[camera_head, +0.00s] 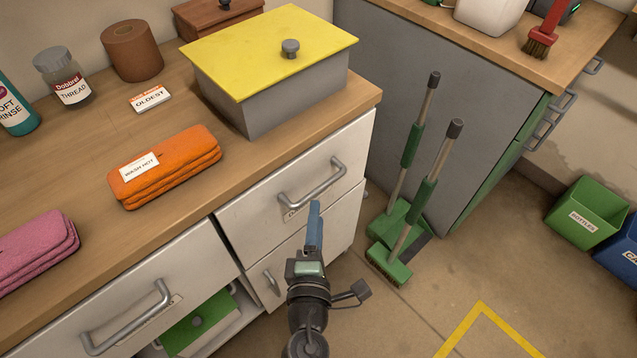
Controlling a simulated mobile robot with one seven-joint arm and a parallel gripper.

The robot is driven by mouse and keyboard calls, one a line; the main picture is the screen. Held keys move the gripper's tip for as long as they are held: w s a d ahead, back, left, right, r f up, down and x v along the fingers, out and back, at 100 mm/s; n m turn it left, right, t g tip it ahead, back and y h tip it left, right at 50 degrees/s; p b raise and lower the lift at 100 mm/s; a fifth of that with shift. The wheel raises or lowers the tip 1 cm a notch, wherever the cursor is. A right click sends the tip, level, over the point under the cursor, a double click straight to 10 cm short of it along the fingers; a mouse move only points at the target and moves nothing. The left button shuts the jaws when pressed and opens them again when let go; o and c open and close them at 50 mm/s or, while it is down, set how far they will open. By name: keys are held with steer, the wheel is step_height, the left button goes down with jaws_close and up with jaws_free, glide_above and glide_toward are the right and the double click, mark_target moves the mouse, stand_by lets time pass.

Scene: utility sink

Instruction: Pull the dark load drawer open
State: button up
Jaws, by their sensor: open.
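A white drawer (258,214) sits under the right end of the wooden counter and looks shut. It has a grey bar handle (300,196). A small label (291,215) below the handle is mostly hidden by my gripper; its first letter looks like a D, so I cannot read it fully. My gripper (314,207) is open, its blue fingers pointing up the picture at the drawer front, just below the handle's bar. I cannot tell whether they touch it. Nothing shows between the fingers.
Another white drawer (95,305) with a bar handle is at lower left, above an open space holding something green. A door handle (271,283) is below the right drawer. A yellow-lidded grey box (265,105) stands on the counter.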

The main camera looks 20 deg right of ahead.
mark_target(319, 187)
steer(key=x, duration=0.8)
steer(key=shift+w, duration=0.15)
jaws_close()
stand_by(1.2)
